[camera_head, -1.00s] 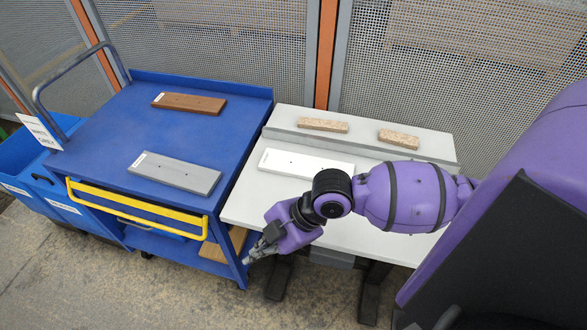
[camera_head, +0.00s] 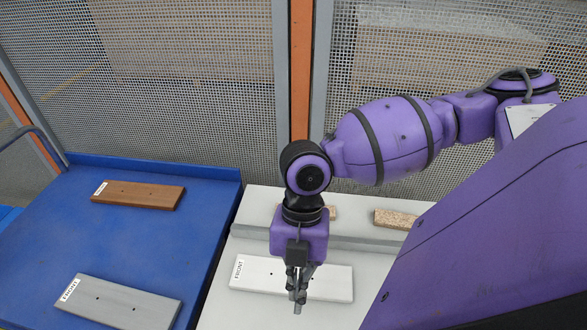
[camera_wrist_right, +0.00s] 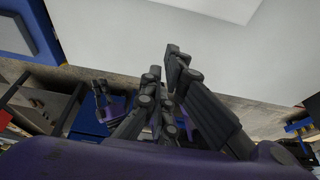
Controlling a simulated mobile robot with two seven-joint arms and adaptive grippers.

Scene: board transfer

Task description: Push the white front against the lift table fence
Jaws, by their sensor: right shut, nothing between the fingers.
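The white front (camera_head: 335,283), a flat board with a label at its left end, lies on the light grey lift table (camera_head: 235,312). The fence (camera_head: 255,214) is the raised grey ledge along the table's back. A narrow strip of table shows between board and fence. My right gripper (camera_head: 299,303) points down with its fingers shut and empty, its tips at the board's near long edge. I cannot tell if they touch it. The right wrist view shows the fingers (camera_wrist_right: 165,78) and a brighter white corner (camera_wrist_right: 225,6) at the top.
A blue cart (camera_head: 190,225) stands left, carrying a brown board (camera_head: 138,195) and a grey board (camera_head: 120,303). Mesh panels stand behind.

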